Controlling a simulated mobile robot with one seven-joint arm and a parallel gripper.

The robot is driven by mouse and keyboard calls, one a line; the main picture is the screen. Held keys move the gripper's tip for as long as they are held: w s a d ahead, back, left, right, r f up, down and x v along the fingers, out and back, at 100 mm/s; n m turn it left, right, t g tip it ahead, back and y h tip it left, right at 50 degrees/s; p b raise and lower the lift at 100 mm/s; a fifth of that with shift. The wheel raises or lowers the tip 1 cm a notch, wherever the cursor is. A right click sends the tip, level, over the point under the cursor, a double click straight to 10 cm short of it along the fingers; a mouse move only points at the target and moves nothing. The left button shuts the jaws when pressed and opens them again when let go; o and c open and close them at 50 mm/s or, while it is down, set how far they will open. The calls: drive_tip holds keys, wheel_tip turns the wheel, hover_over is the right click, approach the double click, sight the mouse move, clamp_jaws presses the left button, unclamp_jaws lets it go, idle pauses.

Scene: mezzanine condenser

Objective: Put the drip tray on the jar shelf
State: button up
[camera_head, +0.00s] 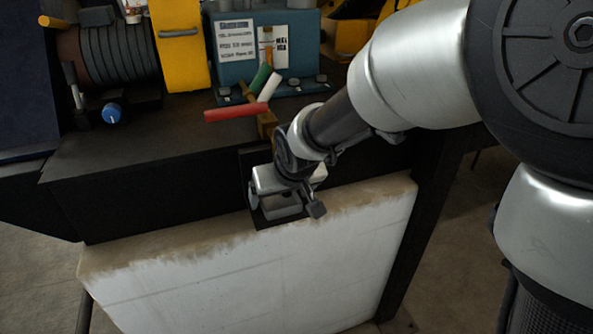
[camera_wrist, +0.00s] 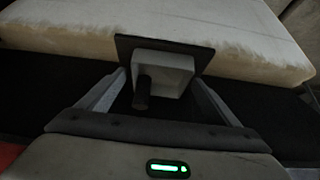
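My gripper (camera_head: 284,205) points down at the front edge of the dark bench. Its fingers (camera_wrist: 160,80) stand apart on either side of a small light grey box-shaped piece (camera_wrist: 178,68). A short dark cylinder (camera_wrist: 142,93) sticks out of this piece towards my palm. A thin dark plate (camera_wrist: 125,45) lies behind it. I cannot tell whether the fingers touch the grey piece. In the head view the gripper hides much of it. I cannot tell for sure which thing is the drip tray or the jar shelf.
A large stained off-white slab (camera_head: 250,265) is below the bench front (camera_head: 150,190). On the bench are a teal box with labels (camera_head: 240,75), red (camera_head: 236,112), green and white handles, a blue knob (camera_head: 111,113) and a ribbed dark cylinder (camera_head: 115,57). Bare bench top lies at left.

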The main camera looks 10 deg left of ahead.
drive_tip(key=shift+r, duration=0.5)
drive_tip(key=p+v, duration=0.1)
drive_tip(key=v, duration=1)
drive_tip(key=s+d+m+h, duration=0.1)
drive_tip(key=s+d, duration=0.3)
drive_tip(key=d, duration=0.4)
drive_tip(key=s+d+r+m+h, duration=0.1)
drive_tip(key=s+d+m, duration=0.2)
drive_tip(key=d, duration=0.6)
drive_tip(key=s+d+r+m+h, duration=0.1)
drive_tip(key=s+d+m, duration=0.1)
drive_tip(key=s+d, duration=0.5)
drive_tip(key=shift+s+d, duration=0.15)
drive_tip(key=shift+d, duration=0.65)
drive_tip(key=shift+r, duration=0.15)
wheel_tip(320, 180, up, 4)
drive_tip(key=p, duration=0.4)
